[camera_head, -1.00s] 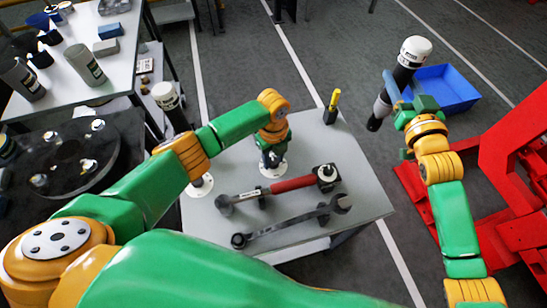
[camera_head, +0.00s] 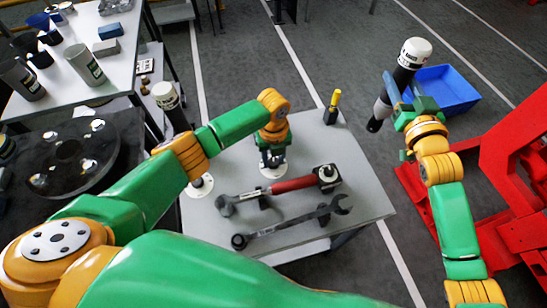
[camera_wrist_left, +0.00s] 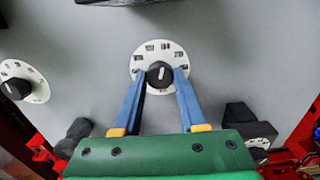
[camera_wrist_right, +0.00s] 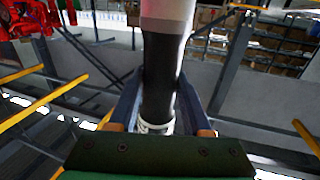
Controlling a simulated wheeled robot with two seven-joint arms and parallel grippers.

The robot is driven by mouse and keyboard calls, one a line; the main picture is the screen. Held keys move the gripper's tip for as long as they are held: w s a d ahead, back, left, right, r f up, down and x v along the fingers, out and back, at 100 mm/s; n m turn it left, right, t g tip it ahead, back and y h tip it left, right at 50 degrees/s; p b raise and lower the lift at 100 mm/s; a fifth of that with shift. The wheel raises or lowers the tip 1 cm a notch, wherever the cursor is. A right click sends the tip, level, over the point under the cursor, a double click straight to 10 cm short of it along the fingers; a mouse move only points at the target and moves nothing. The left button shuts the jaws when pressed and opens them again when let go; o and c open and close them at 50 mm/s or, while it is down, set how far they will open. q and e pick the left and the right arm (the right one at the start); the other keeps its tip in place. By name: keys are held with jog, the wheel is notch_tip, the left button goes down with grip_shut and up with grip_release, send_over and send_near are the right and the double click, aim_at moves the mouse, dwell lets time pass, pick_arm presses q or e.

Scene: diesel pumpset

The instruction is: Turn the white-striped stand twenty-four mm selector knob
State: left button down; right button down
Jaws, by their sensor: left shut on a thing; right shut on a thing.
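A black knob (camera_wrist_left: 160,75) with a white stripe sits in the middle of a round white dial (camera_wrist_left: 172,48) with dark markings, in the left wrist view. My left gripper (camera_wrist_left: 161,71) is shut on this knob, one blue finger on each side. In the head view the dial (camera_head: 273,172) lies on the grey table (camera_head: 225,243), and my left gripper (camera_head: 271,158) points down over it, hiding the knob. My right gripper (camera_head: 398,88) is shut on a black cylinder with a white cap (camera_head: 415,50), held off the table to the right.
A second knob (camera_wrist_left: 16,88) on a white dial stands left of the gripped one. A red-handled tool (camera_head: 290,184) and a wrench (camera_head: 300,222) lie in front of the dial. A yellow-topped marker (camera_head: 334,101) stands at the back corner. A blue bin (camera_head: 447,89) lies beyond.

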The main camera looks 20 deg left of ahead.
aim_at(274, 160)
pick_arm(q)
jog(key=c, duration=0.6)
grip_release()
jog(key=shift+w+r, duration=0.15)
jog(key=shift+w, duration=0.05)
pick_arm(e)
jog(key=shift+r, duration=0.1)
pick_arm(q)
jog(key=shift+o, duration=0.7)
pick_arm(e)
jog(key=shift+w, duration=0.1)
jog(key=shift+f+b, duration=0.35)
jog(key=shift+f, duration=0.05)
pick_arm(q)
notch_tip(274, 160, up, 12)
pick_arm(e)
jog(key=shift+r, duration=0.15)
